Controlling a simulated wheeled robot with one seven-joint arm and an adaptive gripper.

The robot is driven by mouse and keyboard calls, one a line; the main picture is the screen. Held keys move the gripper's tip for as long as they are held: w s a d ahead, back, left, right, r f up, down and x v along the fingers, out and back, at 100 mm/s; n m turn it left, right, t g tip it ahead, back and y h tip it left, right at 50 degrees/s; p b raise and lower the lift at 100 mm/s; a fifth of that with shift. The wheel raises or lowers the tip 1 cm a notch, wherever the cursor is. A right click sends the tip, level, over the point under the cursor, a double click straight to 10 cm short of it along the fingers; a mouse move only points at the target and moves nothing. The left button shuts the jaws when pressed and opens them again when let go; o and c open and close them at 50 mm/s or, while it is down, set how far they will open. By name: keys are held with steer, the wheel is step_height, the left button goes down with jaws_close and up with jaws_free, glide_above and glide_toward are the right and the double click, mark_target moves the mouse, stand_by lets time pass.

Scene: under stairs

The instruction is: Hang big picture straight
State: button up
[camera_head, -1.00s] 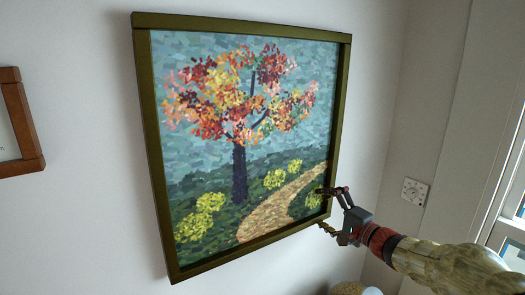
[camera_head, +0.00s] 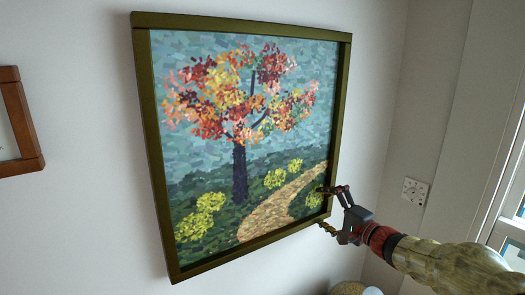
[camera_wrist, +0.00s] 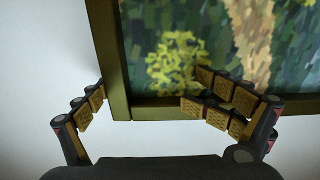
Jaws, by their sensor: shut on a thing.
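The big picture (camera_head: 160,150) hangs on the white wall in the head view. It has a dark olive-green frame and shows a tree with red and yellow leaves and a path. Its edges converge with the oblique view, so I cannot tell exactly how level it is. My gripper (camera_head: 327,208) is shut on the frame's lower right corner. In the wrist view, one finger of my gripper (camera_wrist: 143,105) is beside the frame's outer side. The other lies across the front, over the lower frame edge and canvas (camera_wrist: 175,62).
A smaller brown-framed picture (camera_head: 30,165) hangs at the left, apart from the big one. A wall corner, a white socket plate (camera_head: 414,191) and a window (camera_head: 511,215) are at the right. Partly hidden rounded objects (camera_head: 350,288) show at the bottom edge.

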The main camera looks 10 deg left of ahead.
steer(key=shift+s+a+r+b, duration=0.1)
steer(key=shift+s+r+b, duration=0.1)
steer(key=shift+r+b, duration=0.65)
steer(key=shift+f, duration=0.1)
steer(key=shift+f+b+v, duration=0.2)
steer(key=shift+b+v, duration=0.5)
steer(key=shift+v, duration=0.3)
steer(key=b+v, duration=0.2)
steer(key=v, duration=0.5)
steer(key=shift+s+f+b, duration=0.2)
steer(key=shift+f+b, duration=0.15)
steer(key=shift+f, duration=0.05)
